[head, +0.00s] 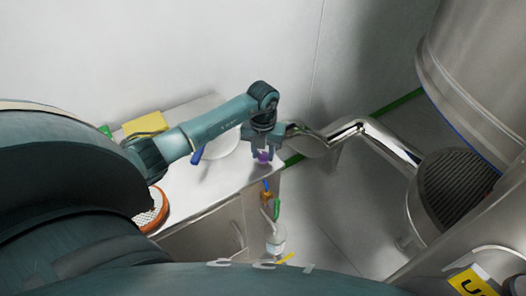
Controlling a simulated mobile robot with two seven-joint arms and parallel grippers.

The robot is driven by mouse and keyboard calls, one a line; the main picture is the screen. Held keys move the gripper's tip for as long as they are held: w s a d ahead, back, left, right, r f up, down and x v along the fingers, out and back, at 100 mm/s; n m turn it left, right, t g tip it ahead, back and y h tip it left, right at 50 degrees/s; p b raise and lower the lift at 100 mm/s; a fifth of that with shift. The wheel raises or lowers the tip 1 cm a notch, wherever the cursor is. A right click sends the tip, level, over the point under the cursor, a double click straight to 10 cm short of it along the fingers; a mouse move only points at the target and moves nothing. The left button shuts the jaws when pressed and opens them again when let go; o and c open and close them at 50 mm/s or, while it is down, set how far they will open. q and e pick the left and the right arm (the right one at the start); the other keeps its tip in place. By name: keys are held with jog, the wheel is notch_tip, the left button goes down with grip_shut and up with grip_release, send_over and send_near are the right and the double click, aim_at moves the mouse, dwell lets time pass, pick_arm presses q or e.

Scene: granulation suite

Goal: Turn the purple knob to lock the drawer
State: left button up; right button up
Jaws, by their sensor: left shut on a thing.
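The purple knob (263,157) shows small at the right end of the white bench, between the fingertips of my left gripper (262,152). My left gripper points down and is shut on the knob, with its fingers hiding part of it. A grey cabinet front with a curved handle (238,236) lies below the bench top. I cannot tell which part of it is the drawer or whether the drawer is fully closed. My right gripper is not in view.
The white bench top (220,180) bears a yellow item (146,124), a blue-handled item (197,155) and an orange-rimmed sieve (151,213). Small coloured items (267,196) hang near its right end. A bent steel pipe (365,131) and large steel vessels stand at the right.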

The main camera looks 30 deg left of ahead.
pick_arm(q)
jog(key=m+b, duration=0.2)
jog(key=m, duration=0.1)
jog(key=shift+f+m, duration=0.1)
jog(key=shift+m, duration=0.2)
jog(key=m+b, duration=0.2)
jog(key=m, duration=0.2)
jog(key=shift+m+b, duration=0.85)
jog(key=shift+m, duration=0.35)
jog(key=m+b, duration=0.2)
jog(key=m, duration=0.2)
jog(key=shift+m+b, duration=0.65)
jog(key=shift+m, duration=1.05)
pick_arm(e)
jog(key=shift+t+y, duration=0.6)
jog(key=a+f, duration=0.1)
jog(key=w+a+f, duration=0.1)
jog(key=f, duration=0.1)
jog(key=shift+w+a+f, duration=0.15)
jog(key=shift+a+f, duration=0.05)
pick_arm(q)
jog(key=shift+b, duration=0.3)
jog(key=o, duration=1)
jog(key=shift+c, duration=0.2)
